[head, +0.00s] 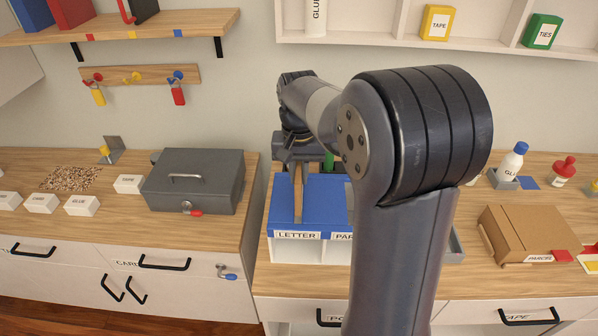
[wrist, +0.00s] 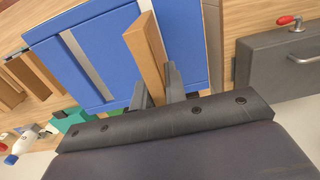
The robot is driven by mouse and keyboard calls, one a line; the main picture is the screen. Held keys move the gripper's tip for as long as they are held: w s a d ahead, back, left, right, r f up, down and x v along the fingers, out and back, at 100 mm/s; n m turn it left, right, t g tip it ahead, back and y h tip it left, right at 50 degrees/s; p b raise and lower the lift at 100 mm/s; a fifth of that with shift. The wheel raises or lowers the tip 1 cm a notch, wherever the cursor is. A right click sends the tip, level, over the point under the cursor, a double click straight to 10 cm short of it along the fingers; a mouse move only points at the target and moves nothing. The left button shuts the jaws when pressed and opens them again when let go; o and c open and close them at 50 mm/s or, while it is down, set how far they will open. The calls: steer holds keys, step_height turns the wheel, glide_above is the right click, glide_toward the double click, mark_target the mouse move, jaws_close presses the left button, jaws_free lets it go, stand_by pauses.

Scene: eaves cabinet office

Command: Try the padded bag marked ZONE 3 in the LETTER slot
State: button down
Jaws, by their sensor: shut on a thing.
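My gripper (wrist: 160,88) is shut on a thin tan padded bag (wrist: 146,55), held edge-on. In the head view the bag (head: 298,192) stands upright over the left part of a blue-topped box (head: 325,212). The LETTER label (head: 297,235) is on the box front below it; a second label is partly hidden by my arm. In the wrist view the blue top (wrist: 120,40) shows two grey slot strips, one (wrist: 87,62) apart from the bag and one (wrist: 188,30) close beside it. I cannot tell whether the bag's lower edge is in a slot. No ZONE 3 marking shows.
A grey metal box (head: 193,182) stands left of the blue-topped box, across a gap between counters. A cardboard parcel (head: 525,233) and a glue bottle (head: 511,161) are on the right. My arm hides the middle of the right counter.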

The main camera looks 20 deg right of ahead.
steer(key=shift+f+b, duration=1.55)
steer(key=shift+f, duration=0.95)
stand_by(1.5)
stand_by(0.7)
